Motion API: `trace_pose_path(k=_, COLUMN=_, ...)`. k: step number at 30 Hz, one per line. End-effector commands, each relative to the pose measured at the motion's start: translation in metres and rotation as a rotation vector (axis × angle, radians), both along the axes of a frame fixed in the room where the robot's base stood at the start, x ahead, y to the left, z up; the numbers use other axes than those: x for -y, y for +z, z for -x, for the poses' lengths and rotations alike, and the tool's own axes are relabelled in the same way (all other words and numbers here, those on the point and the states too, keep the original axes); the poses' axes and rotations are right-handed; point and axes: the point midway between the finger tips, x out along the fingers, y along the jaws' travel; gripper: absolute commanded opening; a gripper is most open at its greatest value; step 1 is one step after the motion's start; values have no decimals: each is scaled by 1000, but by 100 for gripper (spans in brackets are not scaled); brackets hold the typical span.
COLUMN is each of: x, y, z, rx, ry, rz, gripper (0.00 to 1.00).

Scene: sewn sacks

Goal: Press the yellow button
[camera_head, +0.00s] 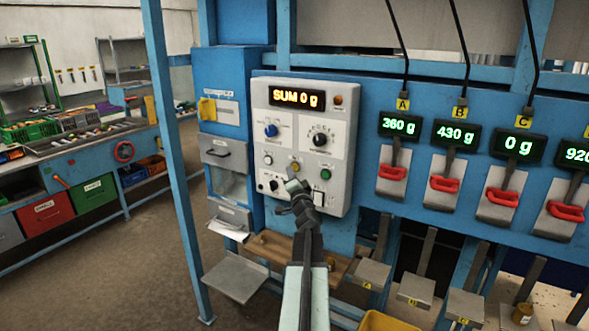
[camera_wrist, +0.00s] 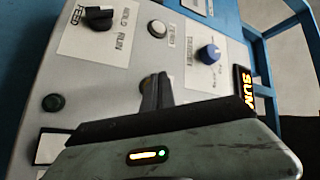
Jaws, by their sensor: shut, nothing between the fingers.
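The yellow button (camera_head: 294,167) is a small round button low on the grey control panel (camera_head: 258,108), left of a green button (camera_head: 325,174). My gripper (camera_head: 291,184) is shut and empty, its tip just below the yellow button in the head view. I cannot tell whether the tip touches the panel. In the wrist view my closed fingers (camera_wrist: 158,91) point at the panel.
A blue knob (camera_head: 271,130), a black knob (camera_head: 320,140) and a white button (camera_head: 268,160) sit around it. The display (camera_head: 297,96) reads SUM 0 g. Red handles (camera_head: 392,173) line the frame to the right. A blue post (camera_head: 174,150) stands at left.

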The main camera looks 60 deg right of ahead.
Motion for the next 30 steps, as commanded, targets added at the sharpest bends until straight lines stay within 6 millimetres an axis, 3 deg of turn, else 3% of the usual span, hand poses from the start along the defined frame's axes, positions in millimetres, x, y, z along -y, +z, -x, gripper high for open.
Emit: trace_pose_path(k=30, x=12, y=0, z=0, rx=1, ry=0, rz=-1, gripper=0)
